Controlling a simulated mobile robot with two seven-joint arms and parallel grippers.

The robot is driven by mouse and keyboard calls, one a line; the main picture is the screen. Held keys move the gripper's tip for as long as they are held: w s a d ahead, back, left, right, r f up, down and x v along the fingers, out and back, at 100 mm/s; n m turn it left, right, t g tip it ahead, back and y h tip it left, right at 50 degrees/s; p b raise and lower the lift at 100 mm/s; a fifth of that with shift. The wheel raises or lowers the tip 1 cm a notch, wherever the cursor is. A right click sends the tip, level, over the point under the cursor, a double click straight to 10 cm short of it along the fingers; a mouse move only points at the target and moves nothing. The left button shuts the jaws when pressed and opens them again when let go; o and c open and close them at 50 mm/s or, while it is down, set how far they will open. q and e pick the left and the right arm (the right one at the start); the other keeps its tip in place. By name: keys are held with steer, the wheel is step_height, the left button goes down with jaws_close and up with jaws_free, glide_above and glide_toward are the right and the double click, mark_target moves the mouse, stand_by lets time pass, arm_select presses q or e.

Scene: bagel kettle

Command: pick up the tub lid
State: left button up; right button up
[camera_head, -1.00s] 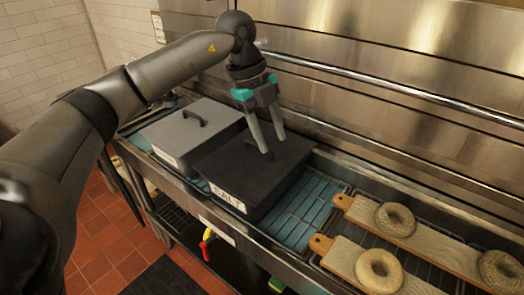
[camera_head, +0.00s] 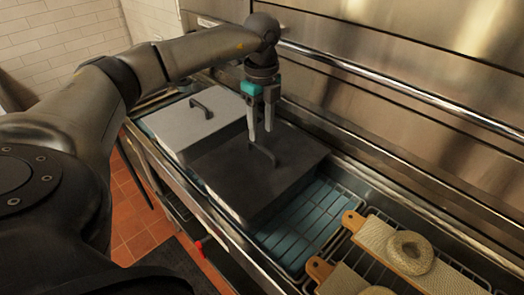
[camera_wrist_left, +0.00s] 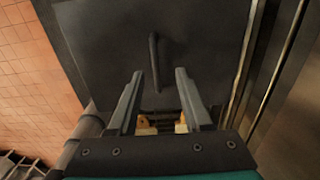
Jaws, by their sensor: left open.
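A dark, square tub lid (camera_head: 300,160) with a thin upright handle (camera_head: 263,155) lies on the dark tub in the middle of the head view. In the left wrist view the lid (camera_wrist_left: 100,50) fills the upper middle, and its handle (camera_wrist_left: 154,62) runs lengthwise. My left gripper (camera_head: 260,135) is open and points down over the lid, close to the handle. In the wrist view the left gripper (camera_wrist_left: 157,90) has its two fingers apart, with the handle's near end in line with the gap. Nothing is between the fingers. My right gripper is not in view.
A second tub with a light grey lid (camera_head: 190,125) and dark handle stands directly left. A blue tray with a wire rack (camera_head: 305,222) lies to the right, then wooden boards (camera_head: 385,245) with bagels. A steel rail (camera_head: 400,95) runs along the back wall.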

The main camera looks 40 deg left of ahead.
mark_target(262, 148)
arm_select(q)
steer(key=f, duration=0.5)
steer(key=shift+s+d+f, duration=0.25)
steer(key=shift+s+d, duration=0.15)
steer(key=shift+f, duration=0.4)
jaws_close()
steer(key=shift+r, duration=0.1)
stand_by(0.7)
